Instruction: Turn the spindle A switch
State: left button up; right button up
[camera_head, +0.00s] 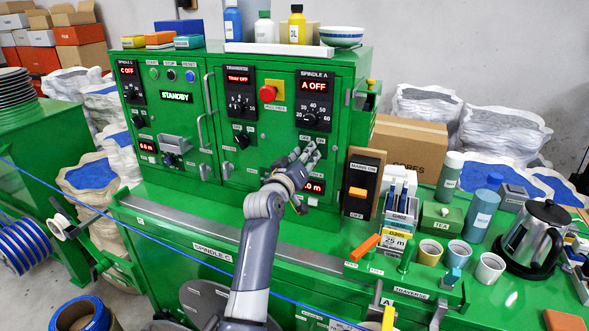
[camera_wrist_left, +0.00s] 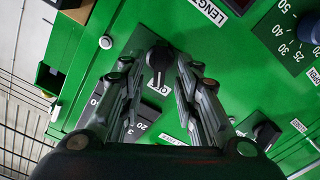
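The green machine cabinet (camera_head: 235,170) has a right-hand panel with a black SPINDLE A dial plate (camera_head: 315,98) and a red "A OFF" display (camera_head: 313,86). My left gripper (camera_head: 305,153) is at this panel, just below the dial plate, under small OFF and ON labels. In the left wrist view a black rotary switch (camera_wrist_left: 158,60) with a white pointer line sits between the two spread fingertips of the left gripper (camera_wrist_left: 157,70). A gap shows on each side of the switch. In the head view the gripper hides it. My right gripper is not in view.
A black MAINS ON switch box (camera_head: 362,183) stands right of the gripper. Cups, bottles and a kettle (camera_head: 537,235) crowd the right side. Another black knob (camera_wrist_left: 265,132) is right of the fingers in the wrist view. A blue cable (camera_head: 190,255) crosses in front.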

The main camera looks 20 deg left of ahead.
pick_arm(q)
jog(key=s, duration=1)
jog(key=shift+s+a+r, duration=0.15)
jog(key=shift+s+a, duration=0.05)
jog(key=shift+s, duration=0.2)
